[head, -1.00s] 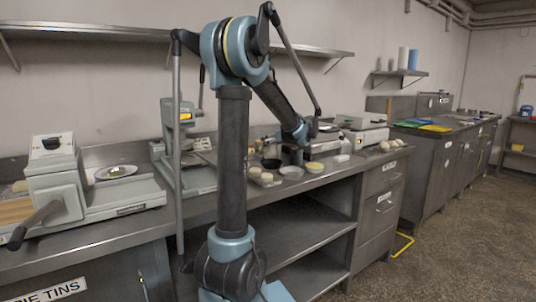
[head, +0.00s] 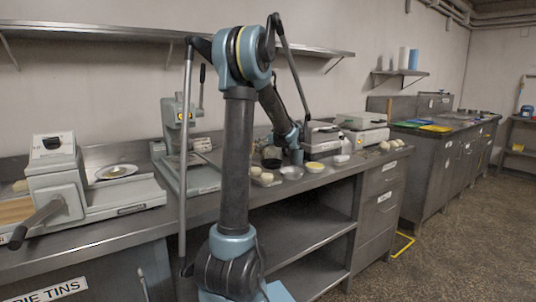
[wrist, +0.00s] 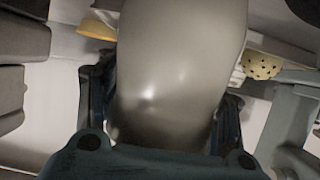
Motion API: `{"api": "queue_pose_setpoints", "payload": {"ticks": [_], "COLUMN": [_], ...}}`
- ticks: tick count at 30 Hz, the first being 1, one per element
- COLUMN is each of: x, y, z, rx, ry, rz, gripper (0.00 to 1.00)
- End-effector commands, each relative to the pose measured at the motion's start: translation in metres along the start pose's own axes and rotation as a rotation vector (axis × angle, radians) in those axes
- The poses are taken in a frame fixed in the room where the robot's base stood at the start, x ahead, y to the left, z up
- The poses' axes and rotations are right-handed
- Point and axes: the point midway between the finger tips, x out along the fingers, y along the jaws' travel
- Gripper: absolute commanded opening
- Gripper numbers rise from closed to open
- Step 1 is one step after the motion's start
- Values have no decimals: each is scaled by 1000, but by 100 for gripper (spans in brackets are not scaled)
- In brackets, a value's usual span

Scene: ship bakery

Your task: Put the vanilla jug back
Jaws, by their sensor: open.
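In the head view my gripper (head: 295,156) is low over the back of the steel counter, among small dishes; its fingers are too small there to make out. In the wrist view my gripper (wrist: 163,108) is open, with a finger on each side of a large, smooth, grey, shiny body (wrist: 180,60). That body fills the middle of the view. It may be the vanilla jug, but no label or handle shows, and I cannot tell whether the fingers touch it. A small white container (head: 346,145) stands right of my gripper in the head view; I cannot identify it.
A shallow metal bowl (head: 292,173), a yellow-filled dish (head: 315,166) and pale dough pieces (head: 262,176) lie near the counter's front edge. A press-like machine (head: 180,145) stands left, a pale machine (head: 362,133) right. A yellow perforated item (wrist: 262,65) shows in the wrist view.

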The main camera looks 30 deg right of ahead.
Motion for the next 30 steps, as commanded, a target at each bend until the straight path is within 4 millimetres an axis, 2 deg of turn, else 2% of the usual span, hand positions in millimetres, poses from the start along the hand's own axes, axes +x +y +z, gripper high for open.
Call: {"api": "queue_pose_setpoints", "payload": {"ticks": [1,5,6,29,30], "x": [0,0,0,-1,-1], "y": [0,0,0,1,1], "z": [0,0,0,0,0], "rx": [0,0,0,0,1], "ry": [0,0,0,0,0], "rz": [0,0,0,1,1], "gripper": [44,14,13,4,0]}}
